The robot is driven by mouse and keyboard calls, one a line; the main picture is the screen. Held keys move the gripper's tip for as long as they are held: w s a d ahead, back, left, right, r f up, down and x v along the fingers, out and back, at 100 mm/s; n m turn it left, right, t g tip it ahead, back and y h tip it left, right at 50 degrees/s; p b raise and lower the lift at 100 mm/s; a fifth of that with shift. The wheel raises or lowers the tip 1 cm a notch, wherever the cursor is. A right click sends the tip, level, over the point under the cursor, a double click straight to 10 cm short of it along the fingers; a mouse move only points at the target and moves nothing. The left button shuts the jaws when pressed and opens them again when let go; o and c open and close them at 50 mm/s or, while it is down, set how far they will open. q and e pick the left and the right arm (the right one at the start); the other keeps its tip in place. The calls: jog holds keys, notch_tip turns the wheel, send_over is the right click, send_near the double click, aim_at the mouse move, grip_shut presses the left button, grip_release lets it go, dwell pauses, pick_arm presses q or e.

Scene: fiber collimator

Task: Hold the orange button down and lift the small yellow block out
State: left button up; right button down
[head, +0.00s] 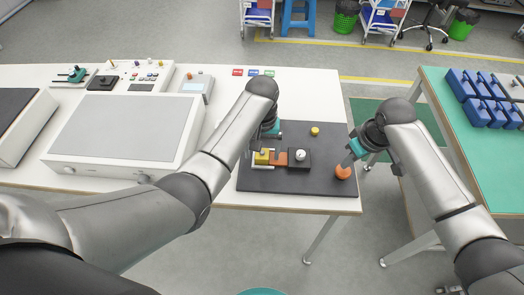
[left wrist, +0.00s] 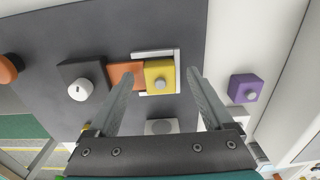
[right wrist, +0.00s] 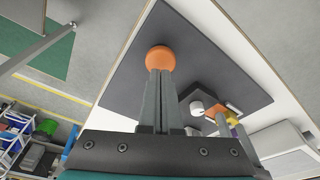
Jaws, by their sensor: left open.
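The small yellow block (head: 262,157), with a grey knob on top, sits in a white bracket at the left of the dark mat. It also shows in the left wrist view (left wrist: 159,75). An orange slider (left wrist: 125,75) lies against it. My left gripper (left wrist: 162,72) is open, its fingers on either side of the yellow block in that picture; their height over it is hard to judge. The orange button (head: 343,173) is at the mat's right edge. My right gripper (right wrist: 159,71) is shut and empty, its tips at the orange button (right wrist: 160,57). I cannot tell how far the button is pressed.
A black block with a white knob (head: 300,155) stands right of the slider. A yellow knob (head: 315,131) is at the mat's back. A purple block (left wrist: 247,88) is near the left gripper. A large grey-topped box (head: 125,127) fills the table's left.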

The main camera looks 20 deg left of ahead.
pick_arm(q)
jog(key=shift+f, duration=0.25)
grip_shut()
dwell(0.6)
pick_arm(e)
jog(key=shift+f, duration=0.25)
jog(key=shift+f, duration=0.35)
